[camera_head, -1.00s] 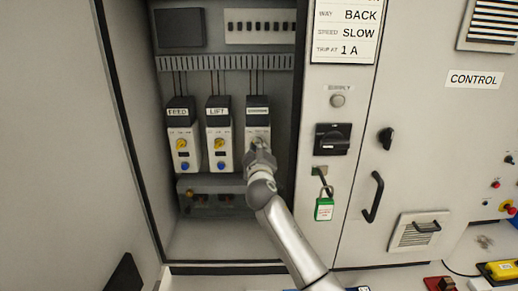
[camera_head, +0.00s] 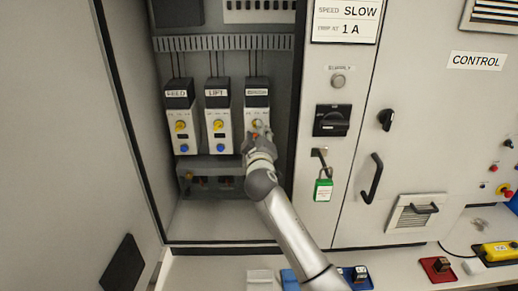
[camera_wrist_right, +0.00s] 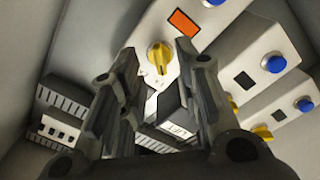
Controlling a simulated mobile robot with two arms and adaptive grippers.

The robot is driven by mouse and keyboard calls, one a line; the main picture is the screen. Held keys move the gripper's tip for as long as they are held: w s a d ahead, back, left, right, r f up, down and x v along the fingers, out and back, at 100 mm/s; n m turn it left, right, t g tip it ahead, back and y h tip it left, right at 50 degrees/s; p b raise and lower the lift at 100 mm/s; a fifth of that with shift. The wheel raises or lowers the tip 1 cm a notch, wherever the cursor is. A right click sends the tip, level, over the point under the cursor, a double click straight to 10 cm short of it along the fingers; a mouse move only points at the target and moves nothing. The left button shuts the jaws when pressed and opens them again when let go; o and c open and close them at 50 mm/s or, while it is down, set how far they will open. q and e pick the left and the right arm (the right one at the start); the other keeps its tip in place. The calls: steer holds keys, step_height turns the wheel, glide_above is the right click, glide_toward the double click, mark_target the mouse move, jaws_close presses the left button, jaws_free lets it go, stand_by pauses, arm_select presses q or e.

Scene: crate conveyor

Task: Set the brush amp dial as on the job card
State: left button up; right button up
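The brush unit (camera_head: 257,101) is the rightmost of three white drive units in the open cabinet; its label is blurred. Its yellow amp dial (camera_head: 257,123) shows just above my right gripper (camera_head: 257,132). In the wrist view the yellow dial (camera_wrist_right: 158,58) lies between and beyond the fingertips of my right gripper (camera_wrist_right: 158,62). The fingers are apart, with gaps to the dial on both sides. An orange window (camera_wrist_right: 184,24) shows beside the dial. The job card (camera_head: 345,22) reads SPEED SLOW and TRIP AT 1 A; its upper lines are cut off. My left gripper is out of view.
The feed unit (camera_head: 180,116) and lift unit (camera_head: 217,116) stand left, with similar yellow dials and blue buttons. A black switch (camera_head: 332,120) and green padlock (camera_head: 323,190) are on the panel right of the cabinet opening. The cabinet floor (camera_head: 215,222) is clear.

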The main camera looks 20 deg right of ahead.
steer(key=v, duration=0.9)
stand_by(0.5)
